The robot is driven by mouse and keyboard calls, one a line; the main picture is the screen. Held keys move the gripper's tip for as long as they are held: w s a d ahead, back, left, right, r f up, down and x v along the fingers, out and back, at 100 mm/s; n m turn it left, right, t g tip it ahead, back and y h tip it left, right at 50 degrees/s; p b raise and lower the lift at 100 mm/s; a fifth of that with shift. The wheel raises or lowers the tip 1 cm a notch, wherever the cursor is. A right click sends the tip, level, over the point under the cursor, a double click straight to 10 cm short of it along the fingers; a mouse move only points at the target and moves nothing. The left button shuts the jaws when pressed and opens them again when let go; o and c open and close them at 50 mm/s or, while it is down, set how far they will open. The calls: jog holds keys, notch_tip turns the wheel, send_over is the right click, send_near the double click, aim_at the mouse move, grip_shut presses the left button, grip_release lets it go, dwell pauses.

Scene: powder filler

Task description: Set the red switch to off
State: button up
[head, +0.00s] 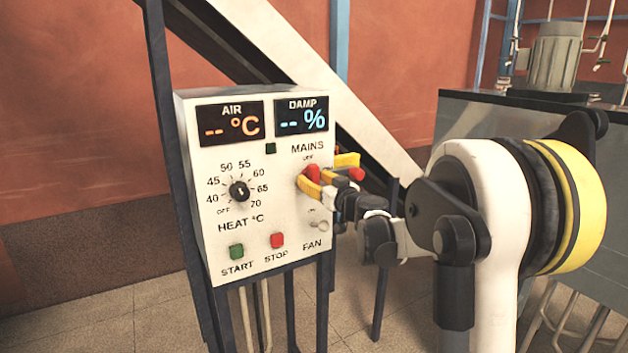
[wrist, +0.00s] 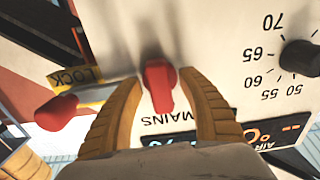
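The red switch (head: 313,172) is on the white control panel, below the word MAINS and a small OFF mark. In the wrist view the red switch (wrist: 158,85) shows as a red handle lying roughly along the line toward the MAINS lettering. In the wrist view my gripper (wrist: 162,98) is open, with a gap between each finger and the handle.
A second red handle (wrist: 57,112) with a yellow LOCK plate (wrist: 76,77) sticks out at the panel's side. The heat dial (head: 239,191), green START button (head: 236,251), red STOP button (head: 277,240) and FAN toggle (head: 321,226) are nearby. Both displays show dashes.

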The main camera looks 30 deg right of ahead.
jog(key=s, duration=1.2)
jog(key=shift+d, duration=0.2)
jog(key=s+a+f+n+g+y+b, duration=0.1)
jog(key=s+a+f+g+b, duration=0.1)
jog(key=s+a+f, duration=0.35)
jog(key=s+a+f+g+y+b, duration=0.1)
jog(key=s+a+f+g, duration=0.1)
jog(key=a, duration=0.7)
jog(key=s+a+f+n+g+y+b, duration=0.1)
jog(key=s+a+f+g+b, duration=0.2)
jog(key=a, duration=0.4)
jog(key=s+f+m+g+h+b, duration=0.2)
jog(key=s+f+g+h, duration=0.1)
jog(key=s+f, duration=0.9)
jog(key=s+g, duration=0.1)
jog(key=s, duration=0.4)
jog(key=shift+a+f+m+h, duration=0.25)
jog(key=shift+f+m+h, duration=0.05)
jog(key=shift+f, duration=0.1)
